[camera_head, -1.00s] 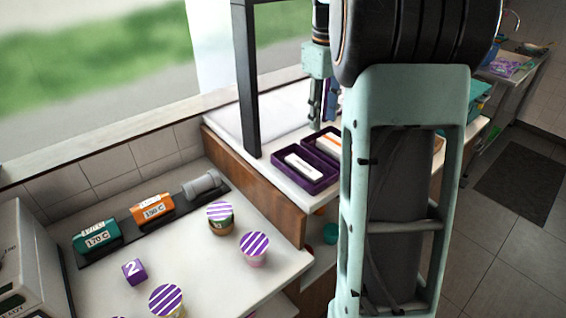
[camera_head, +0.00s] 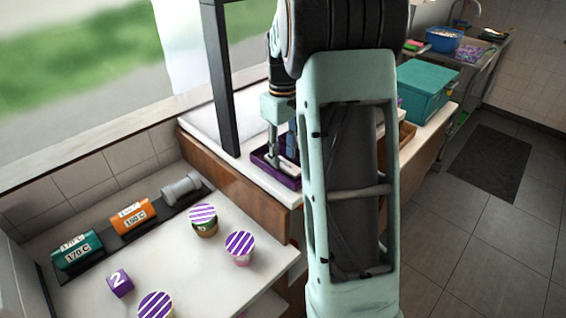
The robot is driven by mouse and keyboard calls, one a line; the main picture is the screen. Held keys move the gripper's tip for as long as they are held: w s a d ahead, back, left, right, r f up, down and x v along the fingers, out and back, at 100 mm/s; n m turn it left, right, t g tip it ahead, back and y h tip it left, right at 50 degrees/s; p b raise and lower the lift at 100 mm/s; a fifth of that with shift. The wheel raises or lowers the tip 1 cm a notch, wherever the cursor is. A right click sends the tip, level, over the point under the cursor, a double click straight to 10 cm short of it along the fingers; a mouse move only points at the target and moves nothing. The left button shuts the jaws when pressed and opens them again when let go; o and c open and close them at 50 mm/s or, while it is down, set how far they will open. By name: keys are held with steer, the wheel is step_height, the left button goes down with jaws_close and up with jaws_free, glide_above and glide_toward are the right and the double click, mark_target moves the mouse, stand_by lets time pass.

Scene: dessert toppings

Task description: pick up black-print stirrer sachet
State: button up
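My gripper (camera_head: 280,148) is over the purple tray (camera_head: 272,178) on the raised counter, its fingers reaching down to the tray's near compartment. A white sachet (camera_head: 288,168) shows in part in that compartment, beside and below the fingers. Its print is too small to read now; in the earlier view it looks dark. My arm hides the right side of the tray and its other compartment. I cannot tell whether the fingers touch the sachet or how far apart they are.
A dark post (camera_head: 219,80) stands left of my gripper. A teal box (camera_head: 417,92) is to the right, behind my arm. Striped-lid cups (camera_head: 240,243), a purple number block (camera_head: 119,283) and orange (camera_head: 134,217) and teal (camera_head: 77,250) holders are on the lower counter.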

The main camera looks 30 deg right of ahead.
steer(key=shift+f, duration=0.8)
steer(key=shift+c, duration=0.6)
steer(key=c, duration=0.4)
steer(key=shift+r, duration=0.15)
